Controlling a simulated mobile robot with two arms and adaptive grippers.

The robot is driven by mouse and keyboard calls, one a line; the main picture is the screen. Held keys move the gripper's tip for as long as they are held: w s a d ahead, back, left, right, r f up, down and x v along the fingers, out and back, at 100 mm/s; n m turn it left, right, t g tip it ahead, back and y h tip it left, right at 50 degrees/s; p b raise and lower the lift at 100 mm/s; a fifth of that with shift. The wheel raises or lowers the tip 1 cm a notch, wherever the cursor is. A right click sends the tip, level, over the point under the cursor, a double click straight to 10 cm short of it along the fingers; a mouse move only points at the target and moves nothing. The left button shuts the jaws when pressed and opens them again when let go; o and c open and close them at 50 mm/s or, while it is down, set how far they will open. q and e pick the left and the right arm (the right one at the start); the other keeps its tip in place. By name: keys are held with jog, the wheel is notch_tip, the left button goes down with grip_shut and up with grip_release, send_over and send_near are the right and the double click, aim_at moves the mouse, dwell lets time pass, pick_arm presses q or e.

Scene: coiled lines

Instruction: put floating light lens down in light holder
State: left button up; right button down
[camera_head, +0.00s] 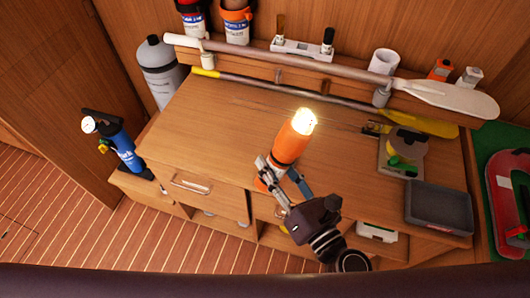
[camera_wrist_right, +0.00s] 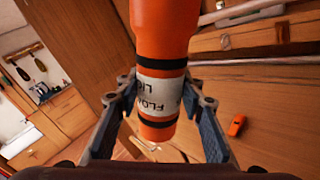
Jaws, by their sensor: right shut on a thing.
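The floating light (camera_head: 290,143) is an orange cylinder with a glowing lens (camera_head: 303,121) at its upper end. My right gripper (camera_head: 279,172) is shut around its lower part, above the front of the wooden bench. In the right wrist view the light (camera_wrist_right: 165,25) stands between the two fingers, which close on its white label with black bands. The lens is outside that view. A white open cylinder (camera_head: 384,62) at the back right may be the light holder; I cannot tell for sure. The light is well apart from it. My left gripper is not in view.
Two paddles lie along the back: a white-bladed one (camera_head: 455,97) and a yellow-bladed one (camera_head: 425,122). A grey tray (camera_head: 439,207) and a grey stand with a yellow-green item (camera_head: 403,150) are at right. A grey bottle (camera_head: 161,70) stands left. The bench's middle left is clear.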

jog(key=shift+a+r+g+y+p, duration=0.35)
jog(key=shift+a+r+y, duration=0.3)
jog(key=shift+a, duration=0.45)
jog(key=shift+w+a, duration=0.1)
jog(key=m, duration=0.8)
jog(key=shift+b, duration=0.4)
jog(key=m, duration=0.3)
jog(key=shift+f+m, duration=0.1)
jog(key=shift+m, duration=0.3)
jog(key=m+b, duration=0.2)
jog(key=m, duration=0.3)
jog(key=m+p, duration=0.1)
jog(key=m, duration=0.2)
jog(key=m+p, duration=0.2)
jog(key=m, duration=0.1)
jog(key=m+p, duration=0.1)
jog(key=m, duration=0.1)
jog(key=shift+r+m, duration=0.4)
jog(key=m+p, duration=0.1)
jog(key=m, duration=0.1)
jog(key=shift+f+m, duration=0.15)
jog(key=shift+m, duration=0.15)
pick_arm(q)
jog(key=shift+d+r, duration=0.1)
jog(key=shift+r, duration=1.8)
pick_arm(e)
jog(key=shift+f+m, duration=0.15)
jog(key=shift+m, duration=0.65)
